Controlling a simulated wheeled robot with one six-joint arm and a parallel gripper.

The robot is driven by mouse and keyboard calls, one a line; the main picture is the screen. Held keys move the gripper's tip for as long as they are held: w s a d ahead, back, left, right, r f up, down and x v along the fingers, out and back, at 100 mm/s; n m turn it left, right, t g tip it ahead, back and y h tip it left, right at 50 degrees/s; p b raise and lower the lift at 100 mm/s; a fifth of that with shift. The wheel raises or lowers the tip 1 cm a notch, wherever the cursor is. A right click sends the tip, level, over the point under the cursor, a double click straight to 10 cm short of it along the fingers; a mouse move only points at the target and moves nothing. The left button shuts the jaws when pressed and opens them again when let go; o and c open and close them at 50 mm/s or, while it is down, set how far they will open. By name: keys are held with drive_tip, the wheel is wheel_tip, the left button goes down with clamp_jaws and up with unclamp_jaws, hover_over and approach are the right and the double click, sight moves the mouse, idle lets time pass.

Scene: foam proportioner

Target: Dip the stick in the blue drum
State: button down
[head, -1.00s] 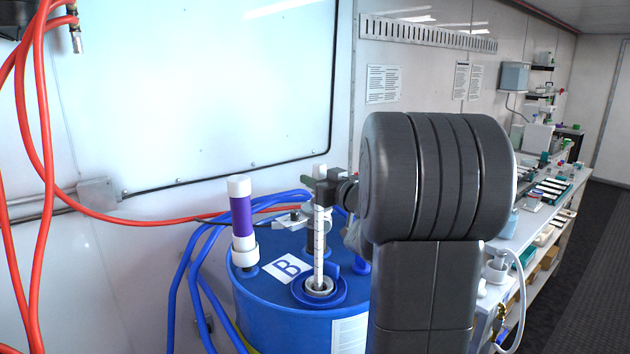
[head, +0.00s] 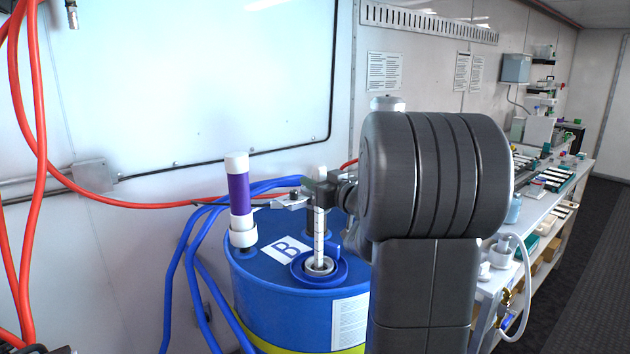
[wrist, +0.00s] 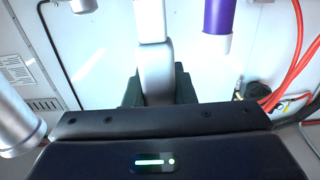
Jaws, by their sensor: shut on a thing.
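The blue drum (head: 262,300) stands in front of the wall, with a label marked B on its lid. The white stick (head: 319,235) has dark graduation marks and stands upright, its lower end in the ringed opening (head: 320,268) of the lid. How deep it reaches inside is hidden. My gripper (head: 318,190) is shut on the stick near its top, above the lid. In the wrist view the stick (wrist: 150,25) rises between the dark fingers (wrist: 158,88). My arm hides the right part of the drum.
A purple and white tube (head: 239,200) stands on the drum lid left of the stick. Blue hoses (head: 185,260) and red hoses (head: 40,150) hang at left. A bench (head: 545,215) with lab items runs along the right wall beside a dark floor.

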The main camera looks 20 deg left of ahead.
drive_tip(key=shift+f+b, duration=4.15)
drive_tip(key=shift+f, duration=2.05)
drive_tip(key=shift+r, duration=0.1)
wheel_tip(320, 180, up, 26)
drive_tip(key=p, duration=2.4)
hover_over(321, 230)
drive_tip(key=x, duration=0.2)
drive_tip(key=shift+w+a, duration=0.15)
drive_tip(key=shift+a, duration=0.05)
